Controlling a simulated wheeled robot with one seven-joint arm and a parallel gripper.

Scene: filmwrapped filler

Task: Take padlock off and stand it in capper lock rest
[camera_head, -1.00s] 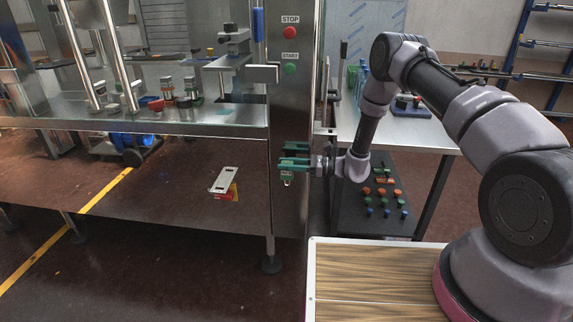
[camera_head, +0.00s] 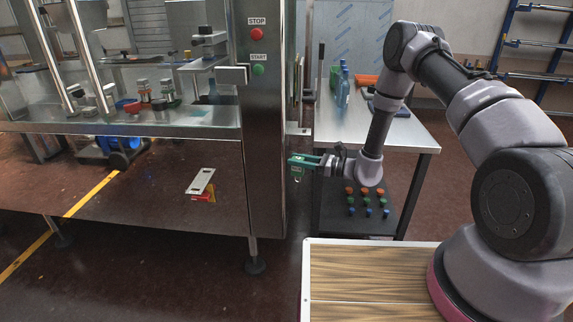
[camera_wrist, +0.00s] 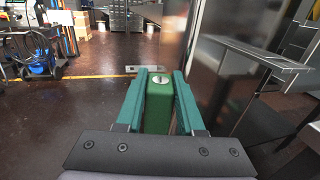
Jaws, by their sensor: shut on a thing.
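The green padlock body (camera_wrist: 158,105) is between the green fingers of my gripper (camera_wrist: 161,74) in the wrist view, with its round metal keyhole face showing. My gripper (camera_head: 303,160) is shut on it. In the head view the padlock (camera_head: 298,173) shows small below the fingers, just right of the machine's steel post and apart from it. Its shackle cannot be made out. A pale slotted plate (camera_head: 201,181) with a red part below it is at the machine's lower front. I cannot tell whether this is the capper lock rest.
The steel post (camera_head: 262,120) with stop and start buttons stands left of my gripper. A side table (camera_head: 405,135) with bottles is behind it, with a lower shelf (camera_head: 335,222) of coloured knobs. In the wrist view, a steel frame (camera_wrist: 265,60) is close on the right.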

